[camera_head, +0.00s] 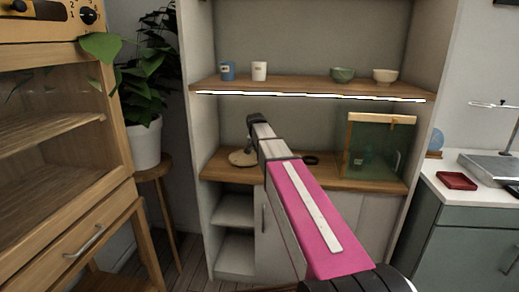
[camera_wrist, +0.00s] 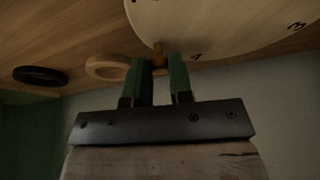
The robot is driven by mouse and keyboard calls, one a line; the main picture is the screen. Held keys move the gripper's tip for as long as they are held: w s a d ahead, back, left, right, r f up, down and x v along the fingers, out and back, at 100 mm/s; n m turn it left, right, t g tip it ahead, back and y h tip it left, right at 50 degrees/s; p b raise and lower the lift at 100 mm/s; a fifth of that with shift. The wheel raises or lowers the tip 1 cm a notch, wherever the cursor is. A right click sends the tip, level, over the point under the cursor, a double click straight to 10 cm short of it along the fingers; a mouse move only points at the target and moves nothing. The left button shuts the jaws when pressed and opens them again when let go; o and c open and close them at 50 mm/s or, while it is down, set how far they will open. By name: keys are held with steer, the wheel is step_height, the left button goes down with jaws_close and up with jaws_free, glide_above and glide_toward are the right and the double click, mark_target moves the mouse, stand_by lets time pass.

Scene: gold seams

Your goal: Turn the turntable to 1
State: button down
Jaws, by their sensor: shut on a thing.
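The turntable (camera_head: 239,159) is a pale round wooden disc on the middle shelf of the cabinet. In the wrist view its face (camera_wrist: 225,22) fills the top, with a 3 near the right and other marks partly cut off or unclear. A small brown peg (camera_wrist: 159,56) stands at its near rim. My gripper (camera_wrist: 160,68) has its two green fingers on either side of the peg, shut on it. In the head view my gripper (camera_head: 250,148) is over the disc and hides part of it.
A wooden ring (camera_wrist: 107,67) and a black ring (camera_wrist: 40,75) lie beside the turntable. A green see-through box (camera_head: 378,150) stands at the shelf's right. Cups and bowls stand on the lit shelf (camera_head: 310,86) above my gripper.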

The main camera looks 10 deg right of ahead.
mark_target(256, 161)
steer(key=s+m, duration=0.1)
steer(key=m+h, duration=0.1)
steer(key=shift+s+a+m+g, duration=0.25)
steer(key=shift+s+m+g, duration=0.05)
steer(key=shift+s+m, duration=0.1)
steer(key=s+m, duration=0.1)
steer(key=a+m+g, duration=0.1)
steer(key=m, duration=0.1)
steer(key=shift+s+a+m+h, duration=0.15)
steer(key=shift+s+m+h, duration=0.15)
steer(key=shift+s+h, duration=0.1)
steer(key=shift+s+a+m+g+h, duration=0.1)
steer(key=shift+s+a+m+g, duration=0.25)
steer(key=shift+m, duration=0.5)
steer(key=shift+s+a+m+g+h, duration=0.1)
steer(key=shift+s+a+m+g, duration=0.3)
steer(key=shift+m, duration=0.5)
steer(key=shift+s+a+m+g+h, duration=0.2)
steer(key=shift+a+m, duration=0.3)
steer(key=shift+m, duration=0.35)
steer(key=c, duration=1)
jaws_free()
steer(key=shift+c, duration=0.2)
steer(key=shift+r, duration=0.1)
steer(key=v, duration=1)
steer(key=shift+r, duration=0.35)
